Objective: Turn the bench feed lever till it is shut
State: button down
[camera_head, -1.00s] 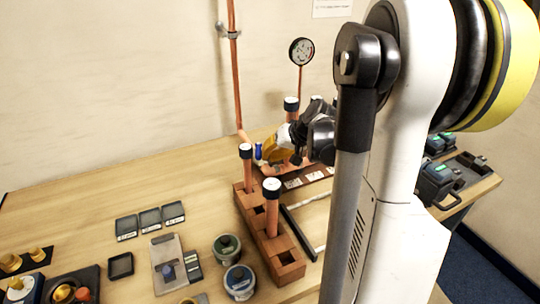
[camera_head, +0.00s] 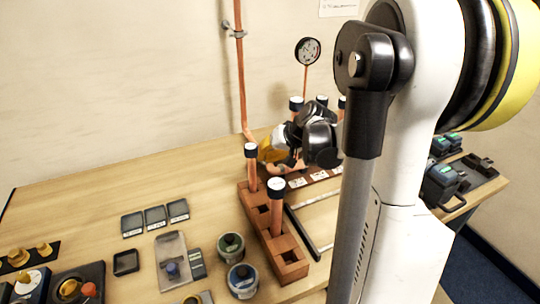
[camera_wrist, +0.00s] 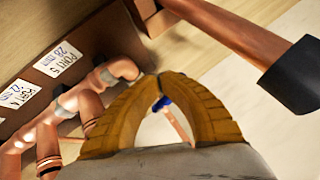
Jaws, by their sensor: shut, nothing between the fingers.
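My gripper (camera_head: 266,152) is at the copper manifold, behind the front upright pipes in the head view. In the wrist view its yellow fingers (camera_wrist: 159,80) meet at the tips with nothing between them. A small blue piece (camera_wrist: 162,103), apparently the feed lever's handle, shows through the gap between the curved fingers. A copper pipe (camera_wrist: 178,126) runs down from it. I cannot tell whether the fingers touch the lever, nor its angle. In the head view the lever is hidden by the gripper. Copper manifold piping (camera_wrist: 90,102) lies left of the fingers.
A brown block rack (camera_head: 271,241) holds upright copper pipes with dark, white-topped caps. A gauge (camera_head: 307,51) stands behind on a thin pipe. A thick dark-ended pipe (camera_wrist: 240,40) crosses the wrist view's upper right. Tins (camera_head: 242,280) and trays stand front left; the bench's left rear is bare.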

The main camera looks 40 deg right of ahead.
jog(key=shift+w+a, duration=1.05)
